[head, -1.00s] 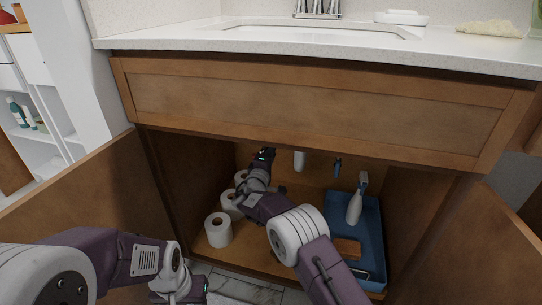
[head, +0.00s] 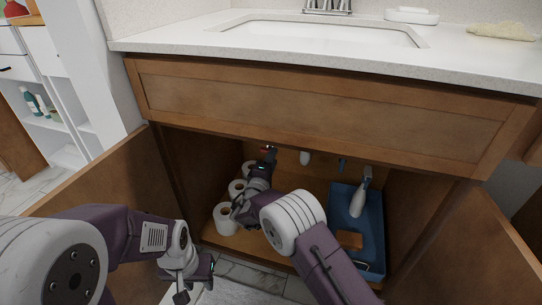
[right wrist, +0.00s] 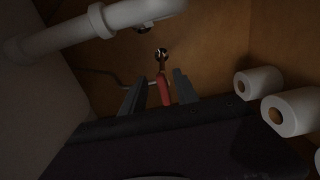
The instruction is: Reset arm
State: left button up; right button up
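My right arm reaches into the open cabinet under the sink. Its gripper (head: 268,152) is near the back wall, by the toilet rolls, and is small in the head view. In the right wrist view its two dark fingers (right wrist: 156,92) stand apart. A red lever-like part (right wrist: 164,88) shows between them, below a round metal fitting on the back wall. I see gaps on both sides of it. My left gripper (head: 190,278) hangs low in front of the cabinet, near the left door; its finger opening is not clear.
Toilet rolls (head: 225,218) stand at the cabinet's left. A blue tray (head: 371,252) with a spray bottle (head: 361,195) and a brown block is at the right. White drain pipe (right wrist: 110,22) hangs near my right gripper. Open doors (head: 90,190) flank the cabinet; the countertop (head: 180,38) is above.

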pick_arm(q)
jog(key=shift+r, duration=0.6)
pick_arm(e)
jog(key=shift+v, duration=1.05)
jog(key=shift+f, duration=0.1)
